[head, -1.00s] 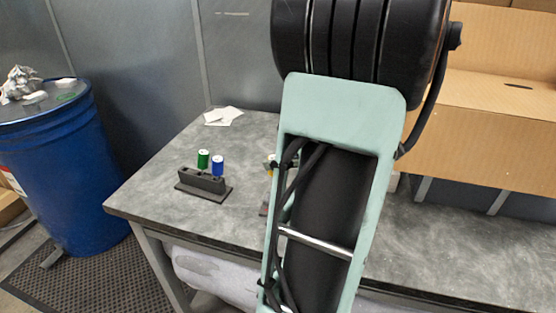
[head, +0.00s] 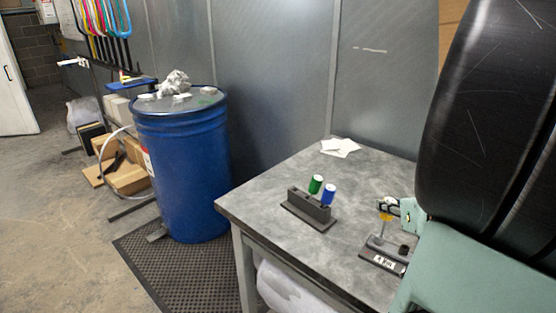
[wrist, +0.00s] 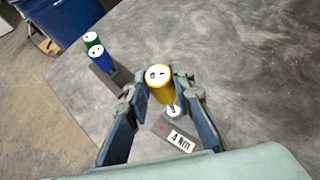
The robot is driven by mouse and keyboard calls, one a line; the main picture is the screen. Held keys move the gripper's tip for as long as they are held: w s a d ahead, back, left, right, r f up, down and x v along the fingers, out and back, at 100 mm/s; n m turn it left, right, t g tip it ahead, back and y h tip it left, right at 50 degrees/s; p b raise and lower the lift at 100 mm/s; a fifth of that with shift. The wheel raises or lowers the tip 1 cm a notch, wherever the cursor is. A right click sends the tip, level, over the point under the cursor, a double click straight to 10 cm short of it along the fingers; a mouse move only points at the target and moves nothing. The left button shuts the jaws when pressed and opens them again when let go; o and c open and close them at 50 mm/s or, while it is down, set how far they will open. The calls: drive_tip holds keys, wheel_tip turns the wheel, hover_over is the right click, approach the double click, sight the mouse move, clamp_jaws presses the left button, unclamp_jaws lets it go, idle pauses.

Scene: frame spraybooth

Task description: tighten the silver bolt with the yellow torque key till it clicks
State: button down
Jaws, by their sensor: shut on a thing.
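The yellow torque key (wrist: 161,92) stands between the fingers of my gripper (wrist: 160,80) in the wrist view, and the gripper is shut on it. In the head view the yellow key (head: 386,216) shows small at the fingers, above the dark fixture (head: 378,243). A silvery piece (wrist: 173,110) shows below the key, over the fixture plate marked 4 Nm (wrist: 160,127). I cannot tell whether it is the key's shank or the silver bolt, or whether key and bolt touch.
A dark holder (head: 308,208) with a green key (head: 315,184) and a blue key (head: 328,195) stands left of the fixture on the grey bench (head: 290,175). White papers (head: 340,147) lie at the back. A blue drum (head: 182,170) stands left of the bench.

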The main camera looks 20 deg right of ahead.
drive_tip(key=shift+r+p, duration=2.2)
drive_tip(key=shift+r, duration=0.4)
